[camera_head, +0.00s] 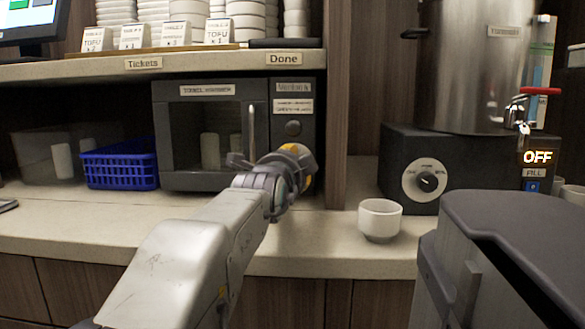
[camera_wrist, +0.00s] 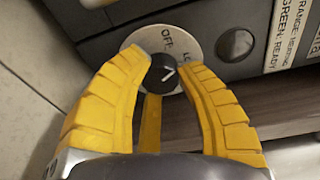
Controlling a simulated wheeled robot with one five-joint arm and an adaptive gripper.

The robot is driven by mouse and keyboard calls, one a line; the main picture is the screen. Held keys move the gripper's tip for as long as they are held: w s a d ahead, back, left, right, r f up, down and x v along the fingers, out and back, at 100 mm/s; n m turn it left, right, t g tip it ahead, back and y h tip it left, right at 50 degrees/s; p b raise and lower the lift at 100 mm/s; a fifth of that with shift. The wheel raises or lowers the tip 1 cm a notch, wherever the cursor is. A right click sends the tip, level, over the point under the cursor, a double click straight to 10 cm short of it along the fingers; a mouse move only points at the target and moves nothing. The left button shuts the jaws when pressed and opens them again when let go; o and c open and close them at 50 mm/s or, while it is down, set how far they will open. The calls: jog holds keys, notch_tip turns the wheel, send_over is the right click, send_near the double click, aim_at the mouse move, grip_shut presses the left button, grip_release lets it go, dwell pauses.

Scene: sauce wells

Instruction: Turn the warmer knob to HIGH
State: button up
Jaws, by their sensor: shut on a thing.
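The warmer (camera_head: 210,135) is a dark grey box with a glass door, under the shelf. Its knob (camera_wrist: 158,74) is small and black on a round white dial plate (camera_wrist: 150,42) with "OFF" and a partly hidden word starting with "L". The knob's white mark points up and right in the wrist view, towards that partly hidden word. My gripper (camera_wrist: 160,72) has its yellow fingers shut on the knob from both sides. In the head view, my gripper (camera_head: 300,160) is at the warmer's lower right front and hides the knob.
A second round black knob or button (camera_wrist: 236,45) is beside the dial. A white cup (camera_head: 380,220) stands on the counter. A steel urn (camera_head: 470,70) stands on a black base with its own dial (camera_head: 427,181). A blue basket (camera_head: 120,165) is left of the warmer.

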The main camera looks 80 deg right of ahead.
jog(key=shift+w+r, duration=0.1)
jog(key=shift+r, duration=0.1)
jog(key=o, duration=1.2)
jog(key=shift+f, duration=0.1)
jog(key=shift+a, duration=0.1)
jog(key=a, duration=1.1)
jog(key=shift+w+a+r, duration=0.25)
jog(key=shift+a+r, duration=0.05)
jog(key=shift+a, duration=0.05)
